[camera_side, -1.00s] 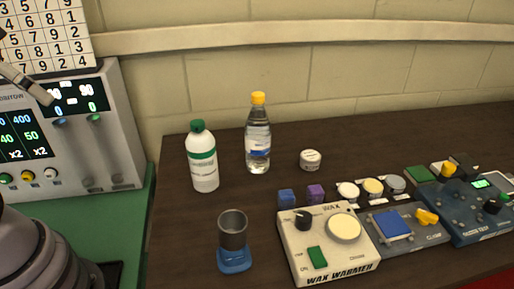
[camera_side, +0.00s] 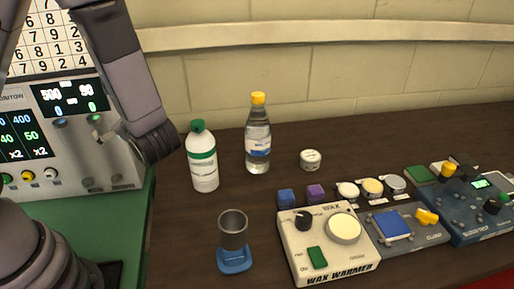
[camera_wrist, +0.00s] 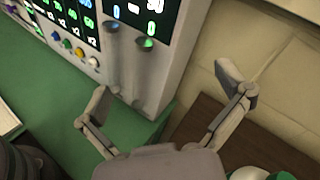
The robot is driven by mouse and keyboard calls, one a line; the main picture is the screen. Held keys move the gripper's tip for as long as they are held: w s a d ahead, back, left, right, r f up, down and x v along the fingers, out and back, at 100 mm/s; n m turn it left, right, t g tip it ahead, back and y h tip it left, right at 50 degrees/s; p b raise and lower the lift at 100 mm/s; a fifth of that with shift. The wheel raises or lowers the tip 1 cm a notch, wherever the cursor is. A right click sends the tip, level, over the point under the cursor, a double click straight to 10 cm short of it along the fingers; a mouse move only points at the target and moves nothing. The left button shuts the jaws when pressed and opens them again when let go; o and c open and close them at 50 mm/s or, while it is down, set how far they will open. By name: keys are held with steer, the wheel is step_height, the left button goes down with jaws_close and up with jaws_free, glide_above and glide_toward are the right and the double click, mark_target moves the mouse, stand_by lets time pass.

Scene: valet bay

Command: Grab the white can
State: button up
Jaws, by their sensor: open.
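A small, short white can (camera_side: 310,160) with a printed label stands on the dark table in the side view, right of the clear bottle. A taller white bottle (camera_side: 204,172) with a green cap stands farther left. My gripper (camera_wrist: 162,79) is open and empty in the wrist view, its fingers spread in front of the grey machine and green surface. In the side view, my wrist hangs left of the white bottle, well apart from the small can. The small can does not show in the wrist view; the white bottle's top (camera_wrist: 248,174) shows at its lower right edge.
A clear bottle (camera_side: 258,148) with a yellow cap stands between the white bottle and the can. A dark cup (camera_side: 233,230), wax warmer (camera_side: 328,262), small tins (camera_side: 372,187) and blue devices (camera_side: 470,212) fill the front and right. The grey machine (camera_side: 112,166) stands left.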

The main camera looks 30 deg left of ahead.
mark_target(203, 153)
steer(key=w+d+f+m+t+h, duration=0.2)
steer(key=d+f+m+t, duration=0.2)
steer(key=m, duration=0.1)
steer(key=w+d+f+m+t+h, duration=0.1)
steer(key=d+f+m+t+h, duration=0.1)
steer(key=d+f+m+t, duration=0.2)
steer(key=w+d+f+m+t+h, duration=0.2)
steer(key=d+f+m+t+h, duration=0.1)
steer(key=d+f+m+t, duration=0.1)
steer(key=shift+w+d+f+m, duration=0.3)
steer(key=shift+d+m, duration=0.1)
steer(key=shift+m, duration=0.5)
steer(key=shift+w+d+f+t+h, duration=0.1)
steer(key=shift+w+f+t+h, duration=0.1)
steer(key=shift+t+h, duration=0.1)
steer(key=x, duration=0.7)
